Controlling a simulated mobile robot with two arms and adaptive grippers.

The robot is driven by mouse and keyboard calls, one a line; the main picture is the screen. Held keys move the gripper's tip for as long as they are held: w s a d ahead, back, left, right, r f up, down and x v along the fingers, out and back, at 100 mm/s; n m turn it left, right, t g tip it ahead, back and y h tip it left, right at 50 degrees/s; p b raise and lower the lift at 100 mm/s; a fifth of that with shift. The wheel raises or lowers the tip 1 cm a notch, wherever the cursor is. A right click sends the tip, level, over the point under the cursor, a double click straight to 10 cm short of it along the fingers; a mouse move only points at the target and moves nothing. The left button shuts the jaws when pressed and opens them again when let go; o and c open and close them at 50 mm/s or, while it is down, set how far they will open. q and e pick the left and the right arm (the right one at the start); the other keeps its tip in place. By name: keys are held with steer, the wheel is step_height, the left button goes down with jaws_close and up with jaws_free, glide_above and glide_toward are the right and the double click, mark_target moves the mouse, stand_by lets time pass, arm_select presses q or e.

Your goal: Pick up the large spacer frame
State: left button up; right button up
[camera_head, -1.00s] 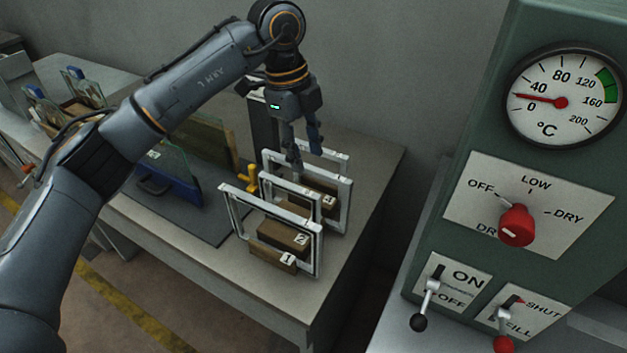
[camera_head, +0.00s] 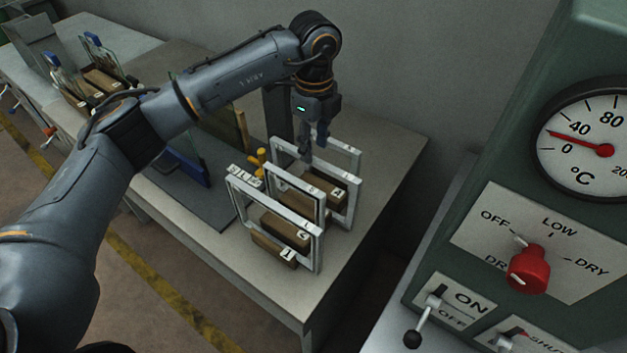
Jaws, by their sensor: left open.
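Silver rectangular spacer frames stand upright in numbered brown blocks on the table. The rear frame (camera_head: 356,188), by block 4, and the front frame (camera_head: 233,200), by block 1, look larger than the middle frame (camera_head: 293,184). I cannot tell for certain which is the largest. My left gripper (camera_head: 314,149) points down at the top bar of the rear frame, its fingers open. One finger shows on the near side of the bar and the other appears farther back; contact is unclear. The fingers hide part of that bar. My right gripper is not in view.
A green control panel (camera_head: 476,140) with a dial, red knob and levers stands at the right. A dark mat (camera_head: 205,215), a blue-based glass piece (camera_head: 187,167) and a yellow handle (camera_head: 258,160) lie left of the frames. The table's front right corner (camera_head: 310,305) is bare.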

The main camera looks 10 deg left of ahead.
mark_target(314, 158)
arm_select(q)
step_height(314, 158, down, 4)
steer(key=shift+a+f+p, duration=0.15)
steer(key=shift+p, duration=1.1)
steer(key=shift+f, duration=0.3)
steer(key=shift+w+f, duration=0.1)
steer(key=shift+f, duration=0.05)
jaws_close()
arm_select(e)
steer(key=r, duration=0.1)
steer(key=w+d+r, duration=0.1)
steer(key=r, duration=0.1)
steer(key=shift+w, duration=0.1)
